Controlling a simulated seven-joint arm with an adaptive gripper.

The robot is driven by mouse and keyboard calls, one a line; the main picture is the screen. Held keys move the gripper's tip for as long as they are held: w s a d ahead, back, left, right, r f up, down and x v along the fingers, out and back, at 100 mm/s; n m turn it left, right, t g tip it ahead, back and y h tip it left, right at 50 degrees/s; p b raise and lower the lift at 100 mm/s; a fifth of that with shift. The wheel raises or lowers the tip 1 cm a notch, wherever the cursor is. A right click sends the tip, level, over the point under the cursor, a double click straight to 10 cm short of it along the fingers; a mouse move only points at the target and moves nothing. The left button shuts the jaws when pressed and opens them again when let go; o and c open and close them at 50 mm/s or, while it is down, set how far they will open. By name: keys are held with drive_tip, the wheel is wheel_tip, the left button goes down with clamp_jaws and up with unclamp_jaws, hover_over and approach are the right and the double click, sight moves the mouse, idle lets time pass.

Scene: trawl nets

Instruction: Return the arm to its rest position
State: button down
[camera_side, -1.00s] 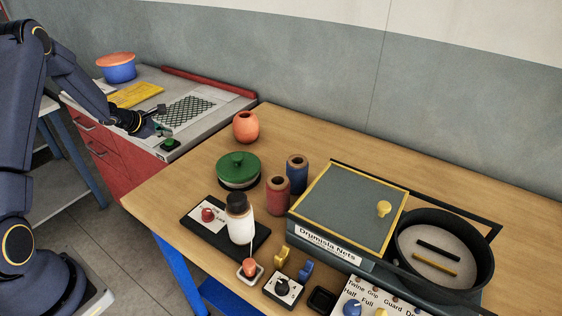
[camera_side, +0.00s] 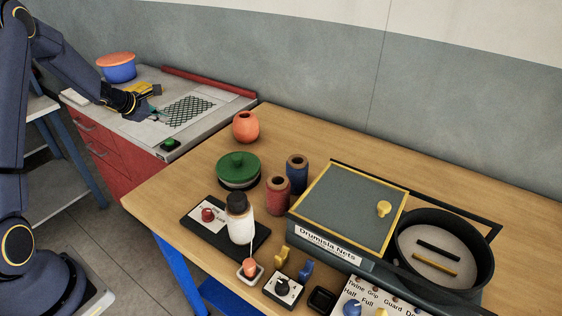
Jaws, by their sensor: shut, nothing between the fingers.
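My gripper (camera_side: 154,104) is at the end of my dark blue arm, at the left of the side view. It is shut and empty, over the grey top of the red cabinet, just left of the dark net piece (camera_side: 189,110). The fingers are small in this view, and I cannot tell how high they are above the surface. My arm hides part of the yellow pad (camera_side: 146,88) behind it.
A blue pot with an orange lid (camera_side: 117,68) stands behind my arm. A green button (camera_side: 170,144) sits at the cabinet's front corner.

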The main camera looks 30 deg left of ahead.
drive_tip(key=w+d+r+m+t, duration=0.1)
drive_tip(key=w+d+r, duration=0.1)
drive_tip(key=d+r, duration=0.25)
drive_tip(key=w+d+r+m, duration=0.2)
drive_tip(key=w+d+r, duration=0.1)
drive_tip(key=r, duration=0.3)
drive_tip(key=s+d+r+m+t+h, duration=0.1)
drive_tip(key=s+d+r+m+h, duration=0.15)
drive_tip(key=d+r, duration=0.5)
drive_tip(key=s+d+r+m+h, duration=0.1)
drive_tip(key=d+r+m, duration=0.3)
drive_tip(key=d+r, duration=0.3)
drive_tip(key=s+d+r+m+g+h, duration=0.1)
drive_tip(key=s+d+m, duration=0.5)
drive_tip(key=s+d, duration=0.3)
drive_tip(key=s+d+r+m+g, duration=0.1)
drive_tip(key=s+d+m+g, duration=0.1)
drive_tip(key=s+d+m, duration=0.7)
drive_tip(key=s+a+f+m+g+y, duration=0.2)
drive_tip(key=s+a+f+m+y, duration=0.1)
drive_tip(key=s+a+f, duration=0.5)
drive_tip(key=s, duration=0.3)
drive_tip(key=shift+s+f+m+g+y, duration=0.25)
drive_tip(key=shift+s+m+g+y, duration=0.05)
drive_tip(key=shift+s+m+y, duration=0.1)
